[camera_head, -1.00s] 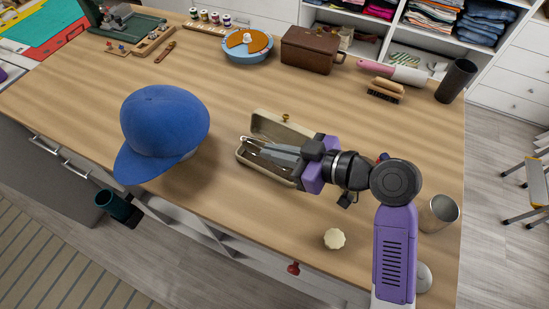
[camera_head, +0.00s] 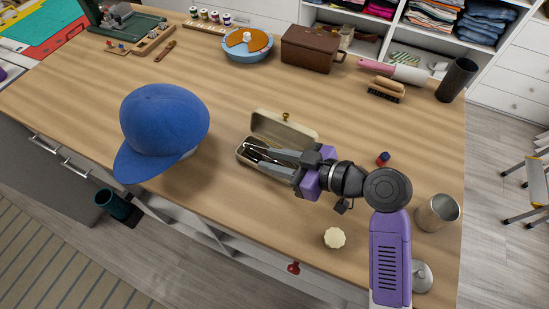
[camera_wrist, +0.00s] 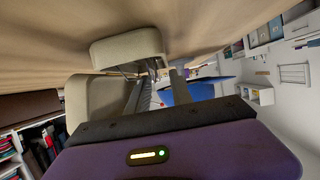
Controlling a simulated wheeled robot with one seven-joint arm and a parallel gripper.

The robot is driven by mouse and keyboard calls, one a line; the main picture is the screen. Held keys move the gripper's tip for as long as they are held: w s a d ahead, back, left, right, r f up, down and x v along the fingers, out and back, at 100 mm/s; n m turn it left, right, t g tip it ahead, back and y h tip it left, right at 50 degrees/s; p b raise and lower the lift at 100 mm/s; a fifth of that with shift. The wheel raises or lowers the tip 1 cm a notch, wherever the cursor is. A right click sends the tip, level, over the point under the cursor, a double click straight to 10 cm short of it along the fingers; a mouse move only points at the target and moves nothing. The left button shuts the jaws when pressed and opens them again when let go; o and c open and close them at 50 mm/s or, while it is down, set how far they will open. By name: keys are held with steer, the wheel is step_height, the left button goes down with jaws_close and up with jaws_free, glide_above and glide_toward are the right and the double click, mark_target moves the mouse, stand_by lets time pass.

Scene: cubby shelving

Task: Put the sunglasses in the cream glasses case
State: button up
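The cream glasses case (camera_head: 283,134) lies open on the table, right of the blue cap, its lid raised on the far side. It also shows in the wrist view (camera_wrist: 95,100). My gripper (camera_head: 256,154) reaches into the case from the right, its two fingers spread apart. Dark, thin parts that look like the sunglasses (camera_head: 254,151) lie low in the case near the fingertips. Thin bits show by the case in the wrist view (camera_wrist: 128,73). The fingers hide much of them, and I cannot tell whether they touch a finger.
A blue cap (camera_head: 163,130) stands close left of the case. A cream knob-like disc (camera_head: 334,238), a metal cup (camera_head: 437,212) and a small red-blue item (camera_head: 383,158) are near my arm. A brown box (camera_head: 309,50) stands behind. The table between cap and box is clear.

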steer(key=shift+r, duration=0.25)
steer(key=v, duration=1.2)
steer(key=shift+b, duration=0.45)
steer(key=shift+f, duration=0.2)
